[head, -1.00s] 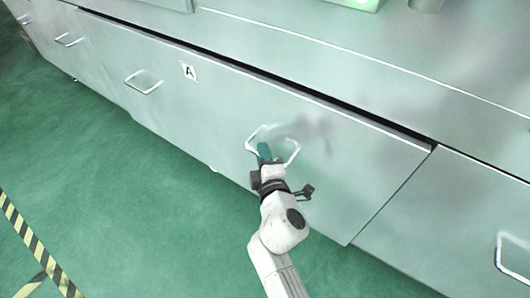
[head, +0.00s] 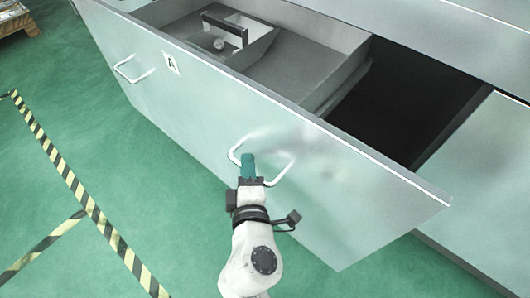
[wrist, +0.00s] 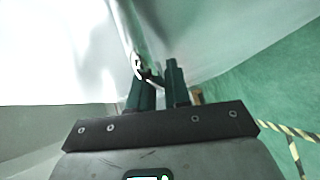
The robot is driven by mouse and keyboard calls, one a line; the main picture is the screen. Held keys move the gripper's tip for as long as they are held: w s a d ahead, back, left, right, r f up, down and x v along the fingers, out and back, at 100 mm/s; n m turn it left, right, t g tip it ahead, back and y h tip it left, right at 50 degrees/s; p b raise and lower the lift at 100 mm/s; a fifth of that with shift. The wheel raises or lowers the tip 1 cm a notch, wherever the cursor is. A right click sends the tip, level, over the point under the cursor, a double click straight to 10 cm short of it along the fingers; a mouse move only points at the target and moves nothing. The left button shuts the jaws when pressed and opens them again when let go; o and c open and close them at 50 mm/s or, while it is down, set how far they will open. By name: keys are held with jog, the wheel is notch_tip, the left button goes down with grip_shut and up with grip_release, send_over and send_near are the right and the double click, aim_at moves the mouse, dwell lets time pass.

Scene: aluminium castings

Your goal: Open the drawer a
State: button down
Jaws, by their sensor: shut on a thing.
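Drawer A (head: 200,100) is a wide metal drawer with a label marked A near the left of its front. It is pulled well out, and its inside shows. It has two wire handles, a left one (head: 127,72) and a right one (head: 284,168). My gripper (head: 248,163) is shut on the right handle near its left part. In the wrist view the green fingers (wrist: 160,85) close around part of the handle (wrist: 137,64) against the bright drawer front. The exact contact between fingers and handle is small and partly hidden.
Inside the drawer stands a grey toolbox-like tray (head: 240,50) with a dark handle. A dark opening (head: 400,100) shows behind the drawer at right. Green floor (head: 130,180) with yellow-black tape (head: 80,190) lies clear at left. A wooden pallet (head: 20,20) is at the far left.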

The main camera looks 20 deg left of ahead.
jog(key=s+a, duration=0.2)
jog(key=s, duration=0.3)
jog(key=shift+s+b, duration=0.35)
jog(key=shift+b, duration=0.1)
jog(key=shift+f, duration=0.1)
jog(key=c, duration=1.2)
grip_release()
jog(key=p+v, duration=0.2)
jog(key=v, duration=0.8)
jog(key=shift+s, duration=0.35)
jog(key=shift+d, duration=0.15)
